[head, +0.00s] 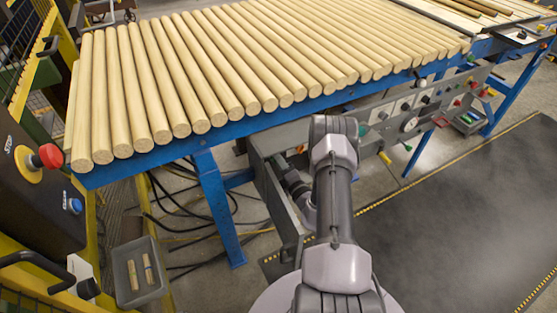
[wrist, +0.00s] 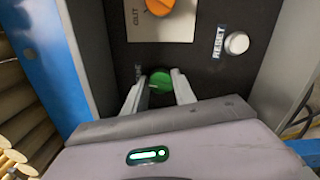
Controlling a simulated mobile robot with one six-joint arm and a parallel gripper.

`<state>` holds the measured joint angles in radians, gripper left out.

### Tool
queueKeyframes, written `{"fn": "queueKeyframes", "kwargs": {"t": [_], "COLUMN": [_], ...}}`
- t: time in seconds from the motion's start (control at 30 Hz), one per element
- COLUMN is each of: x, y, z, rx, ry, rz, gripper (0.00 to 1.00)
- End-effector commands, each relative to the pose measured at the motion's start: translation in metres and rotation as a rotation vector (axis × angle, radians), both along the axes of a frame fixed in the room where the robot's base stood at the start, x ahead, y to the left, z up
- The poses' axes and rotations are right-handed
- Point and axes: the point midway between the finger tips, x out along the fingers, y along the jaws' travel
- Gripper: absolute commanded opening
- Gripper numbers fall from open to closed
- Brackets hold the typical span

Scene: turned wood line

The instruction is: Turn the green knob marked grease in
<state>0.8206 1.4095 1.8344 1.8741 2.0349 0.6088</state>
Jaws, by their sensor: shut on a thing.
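A round green knob (wrist: 160,84) sits on a dark panel (wrist: 215,80) in the middle of the wrist view. My gripper (wrist: 159,77) has one pale finger on each side of the knob and is shut on it. A small dark label left of the knob is partly hidden by the left finger, and I cannot read it. In the head view my arm reaches down beside the conveyor's side, and the gripper and green knob are hidden there.
An orange knob (wrist: 170,5) on a pale plate and a white RESET button (wrist: 236,43) are above the green knob. Wooden rods (head: 215,65) cover the blue-framed conveyor (head: 205,140). A red stop button (head: 50,156) stands at left. A grey tray (head: 139,273) lies on the floor.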

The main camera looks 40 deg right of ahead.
Motion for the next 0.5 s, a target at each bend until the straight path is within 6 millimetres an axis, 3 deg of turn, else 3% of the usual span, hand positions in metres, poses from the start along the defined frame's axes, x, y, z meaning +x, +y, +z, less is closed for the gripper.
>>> {"fn": "queueKeyframes", "kwargs": {"t": [0.5], "x": [-0.0003], "y": [0.0006], "z": [-0.0023], "rx": [0.475], "ry": [-0.112], "rz": [0.001], "gripper": [0.00]}}
